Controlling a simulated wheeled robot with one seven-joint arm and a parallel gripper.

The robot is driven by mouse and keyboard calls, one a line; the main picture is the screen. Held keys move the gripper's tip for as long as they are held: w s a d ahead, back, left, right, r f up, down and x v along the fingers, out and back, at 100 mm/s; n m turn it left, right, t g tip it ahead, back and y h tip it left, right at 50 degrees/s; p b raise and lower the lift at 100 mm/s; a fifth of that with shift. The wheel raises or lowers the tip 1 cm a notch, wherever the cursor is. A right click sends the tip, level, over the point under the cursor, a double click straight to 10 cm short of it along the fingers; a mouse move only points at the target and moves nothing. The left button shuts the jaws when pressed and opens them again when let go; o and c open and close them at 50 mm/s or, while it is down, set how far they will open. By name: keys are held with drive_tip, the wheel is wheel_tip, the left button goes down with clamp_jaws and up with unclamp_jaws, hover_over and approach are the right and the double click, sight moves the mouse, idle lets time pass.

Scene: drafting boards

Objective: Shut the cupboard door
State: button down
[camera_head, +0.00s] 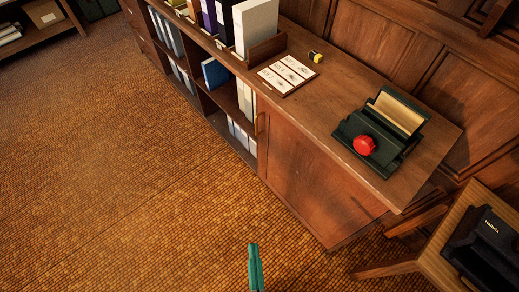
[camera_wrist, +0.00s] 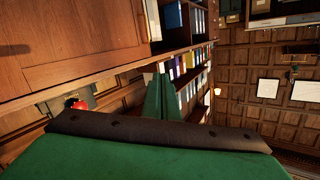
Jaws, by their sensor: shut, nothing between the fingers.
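The cupboard door (camera_head: 315,180) is a brown wooden panel below the right part of the long counter. Its handle (camera_head: 260,123) is near the left edge, beside the open shelves. The door looks flush or nearly flush with the cabinet front; I cannot tell whether a small gap is left. A wooden panel of the cupboard (camera_wrist: 65,40) fills the upper left of the wrist view. My gripper (camera_head: 254,250) shows at the bottom of the head view, over the floor and apart from the door. Its green fingers (camera_wrist: 161,78) are together and empty in the wrist view.
On the counter (camera_head: 335,110) are a dark green machine with a red knob (camera_head: 364,145), a card sheet (camera_head: 287,74), a yellow item (camera_head: 315,56) and binders (camera_head: 255,25). A wooden stand with a black device (camera_head: 490,248) is at right. The floor (camera_head: 130,170) at left is clear.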

drive_tip(key=w+d+f+m+t+h, duration=0.1)
drive_tip(key=w+f+m+t+h, duration=0.2)
drive_tip(key=w+m, duration=0.7)
drive_tip(key=w+d+f+m+t+h, duration=0.1)
drive_tip(key=w+f+m+h, duration=0.35)
drive_tip(key=w+m, duration=0.65)
drive_tip(key=w+a+f+m+g+h, duration=0.3)
drive_tip(key=w+a+f+m+g, duration=0.15)
drive_tip(key=m, duration=0.55)
drive_tip(key=w+a+f+m+g+h, duration=0.2)
drive_tip(key=w+a+f+m+g, duration=0.25)
drive_tip(key=m, duration=0.55)
drive_tip(key=w+d+t, duration=0.1)
drive_tip(key=w+d, duration=0.8)
drive_tip(key=w, duration=0.3)
drive_tip(key=shift+d+m, duration=0.25)
drive_tip(key=shift+m, duration=0.05)
